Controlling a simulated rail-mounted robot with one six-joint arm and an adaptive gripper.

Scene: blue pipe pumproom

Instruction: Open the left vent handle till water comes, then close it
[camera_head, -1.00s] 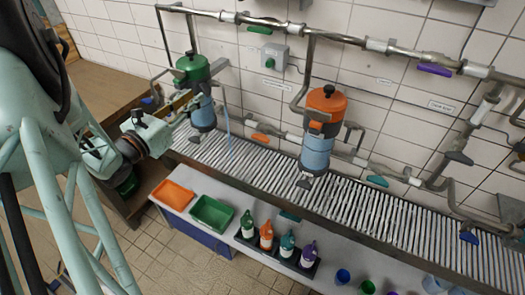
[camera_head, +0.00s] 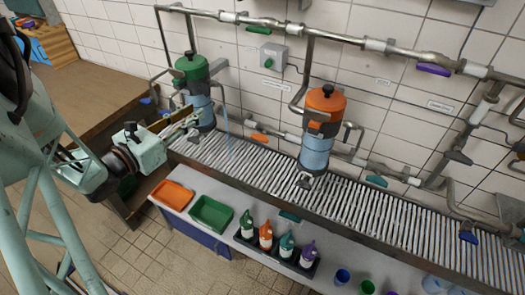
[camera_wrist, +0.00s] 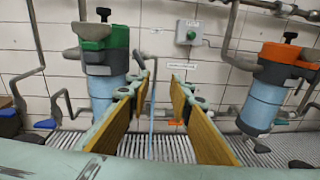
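The left vessel (camera_head: 192,68) has a green top with a black knob (camera_head: 190,56) and a blue lower body. It also shows left of centre in the wrist view (camera_wrist: 103,58). I cannot tell for sure which part is the left vent handle. A thin blue water stream (camera_head: 228,135) falls from the bent pipe at the vessel's right; the wrist view shows the stream (camera_wrist: 152,130) between my fingers. My gripper (camera_head: 194,121) is in front of the vessel's lower body. In the wrist view my gripper (camera_wrist: 160,84) is open, with nothing held between its fingers.
An orange-topped vessel (camera_head: 324,105) stands to the right. A slatted grate (camera_head: 370,212) runs beneath both vessels. Orange (camera_head: 172,194) and green (camera_head: 211,213) trays and several bottles stand on the shelf in front. Pipes line the tiled wall.

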